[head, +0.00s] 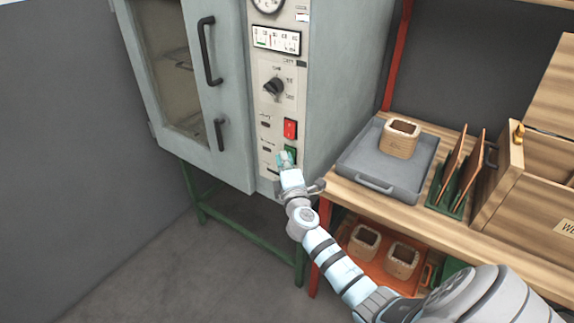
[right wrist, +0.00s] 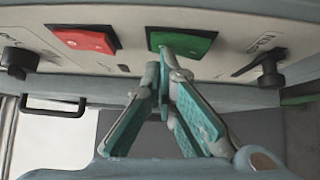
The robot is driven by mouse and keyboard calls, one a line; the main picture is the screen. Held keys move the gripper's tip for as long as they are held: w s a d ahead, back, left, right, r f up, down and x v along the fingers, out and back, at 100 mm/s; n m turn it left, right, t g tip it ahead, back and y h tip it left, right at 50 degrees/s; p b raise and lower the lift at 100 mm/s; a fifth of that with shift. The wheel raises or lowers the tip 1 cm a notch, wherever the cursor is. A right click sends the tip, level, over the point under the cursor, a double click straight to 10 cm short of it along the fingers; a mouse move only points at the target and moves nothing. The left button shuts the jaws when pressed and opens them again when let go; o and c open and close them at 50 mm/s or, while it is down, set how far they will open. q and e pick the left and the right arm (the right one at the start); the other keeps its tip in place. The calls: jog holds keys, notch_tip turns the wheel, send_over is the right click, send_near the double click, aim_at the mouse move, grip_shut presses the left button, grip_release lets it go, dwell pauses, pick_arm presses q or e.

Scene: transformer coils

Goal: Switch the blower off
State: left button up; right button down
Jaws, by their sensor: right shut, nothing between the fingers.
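A grey oven cabinet has a control panel with a red rocker switch (head: 290,128) and, below it, a green rocker switch (head: 291,153). The labels are too small to read, so I cannot tell which is the blower's. My right gripper (head: 284,160) is shut and empty, its tips at the green switch and partly covering it. In the right wrist view the red switch (right wrist: 86,40) is left of the green switch (right wrist: 183,43). The gripper tips (right wrist: 167,58) are at the green switch's lower edge; I cannot tell if they touch. My left gripper is not in view.
A black dial knob (head: 274,87) and a display (head: 276,40) are higher on the panel. The oven door handle (head: 209,52) stands out at left. Right of the oven, a bench holds a grey tray (head: 355,160) with a coil block (head: 401,139).

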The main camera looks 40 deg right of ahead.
jog(key=s+a+r+p, duration=0.1)
jog(key=s+a+p, duration=0.1)
jog(key=s+a, duration=0.6)
jog(key=shift+s+r, duration=0.25)
jog(key=shift+s, duration=0.95)
jog(key=shift+d, duration=0.1)
